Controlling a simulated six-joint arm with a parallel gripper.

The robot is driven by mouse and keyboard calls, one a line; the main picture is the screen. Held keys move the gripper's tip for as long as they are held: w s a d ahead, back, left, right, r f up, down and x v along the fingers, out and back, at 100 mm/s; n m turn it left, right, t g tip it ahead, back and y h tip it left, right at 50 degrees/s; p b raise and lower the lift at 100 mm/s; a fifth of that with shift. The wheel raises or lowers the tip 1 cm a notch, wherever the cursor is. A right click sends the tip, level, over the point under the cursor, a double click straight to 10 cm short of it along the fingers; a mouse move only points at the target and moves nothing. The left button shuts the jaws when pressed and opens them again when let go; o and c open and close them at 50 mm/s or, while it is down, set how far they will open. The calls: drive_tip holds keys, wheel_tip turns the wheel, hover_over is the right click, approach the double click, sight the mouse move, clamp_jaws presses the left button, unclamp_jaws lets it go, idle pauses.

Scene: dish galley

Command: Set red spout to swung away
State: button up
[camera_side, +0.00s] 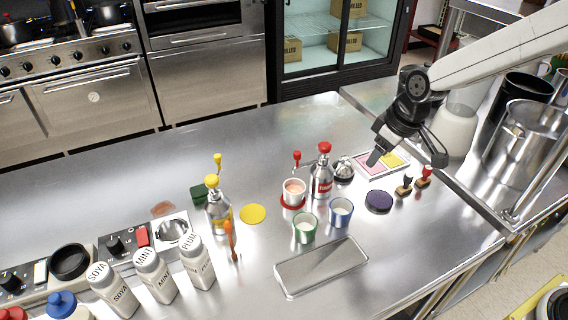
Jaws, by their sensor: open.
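The red spout (297,157) sticks out to the left of a steel bottle (322,180) with a red cap (324,148). In the picture its tip is just above a white cup (294,188) holding something pink; the exact height between them is hard to tell. The cup stands on a red round mat (292,205). My gripper (408,159) is open and empty, up to the right of the red-capped bottle, over the area of the pink and yellow pads. It is clear of the spout.
Green (305,232) and blue (340,214) cups stand in front. A steel tray (321,267), dark ink pad (379,201) and stamps (423,177) lie nearby.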

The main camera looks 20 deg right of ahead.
sight(298, 152)
drive_tip(key=w+a+r+n+y, duration=0.1)
drive_tip(key=w+a+r+n, duration=0.2)
drive_tip(key=w+a, duration=0.6)
drive_tip(key=shift+w+a+n+y, duration=0.4)
drive_tip(key=shift+a+n, duration=0.25)
drive_tip(key=shift+n, duration=0.15)
drive_tip(key=shift+x, duration=3.8)
clamp_jaws()
drive_tip(key=shift+d, duration=0.1)
